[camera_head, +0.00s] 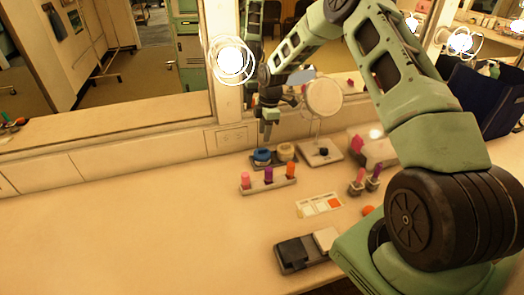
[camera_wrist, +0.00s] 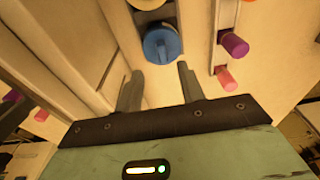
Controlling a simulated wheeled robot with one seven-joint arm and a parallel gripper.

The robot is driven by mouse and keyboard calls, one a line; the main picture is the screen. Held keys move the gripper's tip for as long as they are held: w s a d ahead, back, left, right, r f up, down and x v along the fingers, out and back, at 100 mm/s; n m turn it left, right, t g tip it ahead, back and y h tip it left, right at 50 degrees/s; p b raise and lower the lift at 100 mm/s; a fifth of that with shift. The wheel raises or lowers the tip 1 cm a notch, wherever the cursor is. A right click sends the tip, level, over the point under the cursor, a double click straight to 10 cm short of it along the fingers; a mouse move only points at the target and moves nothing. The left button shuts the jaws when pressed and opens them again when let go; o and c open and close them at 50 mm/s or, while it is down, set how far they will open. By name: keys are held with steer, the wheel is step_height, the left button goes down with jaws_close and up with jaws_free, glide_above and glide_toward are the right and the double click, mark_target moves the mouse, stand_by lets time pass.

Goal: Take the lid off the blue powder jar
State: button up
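The blue powder jar (camera_head: 262,155) stands in a dark tray (camera_head: 275,164) near the back of the counter, below the mirror. Its round blue lid with a raised grip bar shows in the wrist view (camera_wrist: 161,44), and the lid is on. A cream jar (camera_head: 286,150) stands to its right in the same tray. My gripper (camera_head: 267,133) points down just above the blue jar. In the wrist view my gripper (camera_wrist: 158,85) has its two fingers apart with nothing between them. The blue lid lies just beyond the fingertips, apart from them.
A holder (camera_head: 268,185) with pink, purple and orange sticks stands in front of the jars. A round mirror (camera_head: 323,97) on a stand is to the right. A dark compact (camera_head: 296,254) lies near the front. The counter's left side is clear.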

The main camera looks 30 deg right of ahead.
mark_target(262, 149)
steer(key=shift+s+a+f+p, duration=0.2)
steer(key=shift+f+p, duration=0.45)
steer(key=shift+f, duration=1.05)
steer(key=shift+w+a+f+p, duration=0.2)
steer(key=shift+f+p, duration=0.45)
steer(key=shift+f, duration=1.05)
steer(key=shift+s, duration=0.1)
jaws_close()
